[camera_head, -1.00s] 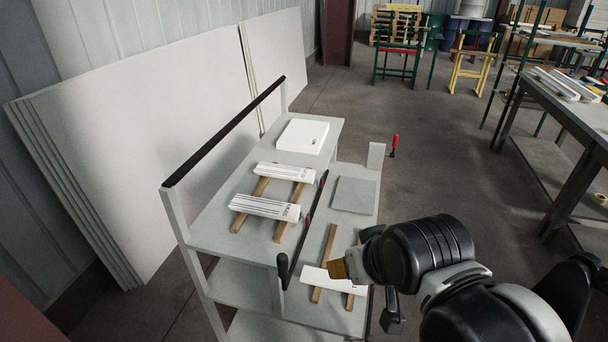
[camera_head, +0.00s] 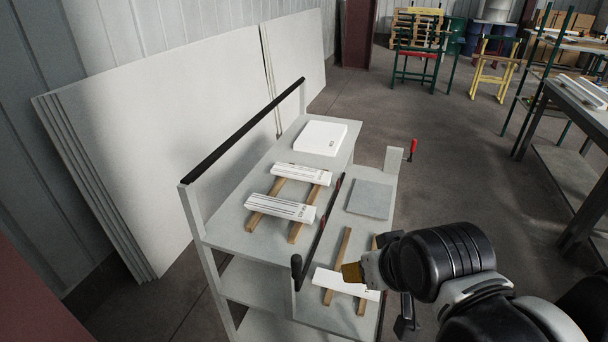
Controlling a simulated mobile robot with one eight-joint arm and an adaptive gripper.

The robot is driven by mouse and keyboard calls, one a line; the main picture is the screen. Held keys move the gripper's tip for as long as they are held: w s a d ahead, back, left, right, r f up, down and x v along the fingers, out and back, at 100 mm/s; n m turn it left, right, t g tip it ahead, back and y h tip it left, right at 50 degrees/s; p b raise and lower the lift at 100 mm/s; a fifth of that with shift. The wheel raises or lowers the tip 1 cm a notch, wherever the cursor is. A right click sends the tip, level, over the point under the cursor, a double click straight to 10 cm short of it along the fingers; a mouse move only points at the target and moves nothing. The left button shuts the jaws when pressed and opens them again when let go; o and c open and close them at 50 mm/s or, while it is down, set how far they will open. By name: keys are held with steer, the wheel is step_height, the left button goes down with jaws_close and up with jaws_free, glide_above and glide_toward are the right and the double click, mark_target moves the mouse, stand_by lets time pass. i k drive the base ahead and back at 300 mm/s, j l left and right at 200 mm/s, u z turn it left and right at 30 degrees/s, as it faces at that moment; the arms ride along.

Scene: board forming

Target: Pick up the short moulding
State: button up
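A white grooved moulding (camera_head: 280,208) lies across two wooden strips on the left part of the grey cart top. A second white grooved moulding (camera_head: 302,174) lies behind it on the same strips. A plain white piece (camera_head: 342,283) lies on two other strips at the front right, partly hidden by my arm. I cannot tell for sure which is the short moulding. My gripper (camera_head: 405,325) shows only in part as dark pieces below my arm, at the cart's front right edge. Its fingers are not clear, and it appears apart from both grooved mouldings.
The grey cart (camera_head: 228,225) has a black rail (camera_head: 245,130) on its left and a black bar (camera_head: 318,232) between its two halves. A white box (camera_head: 320,138) and a grey sheet (camera_head: 370,199) lie farther back. Large white boards (camera_head: 150,150) lean on the wall.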

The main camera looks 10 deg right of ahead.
mark_target(305, 174)
steer(key=i+l+z, duration=0.45)
steer(key=i+l, duration=0.7)
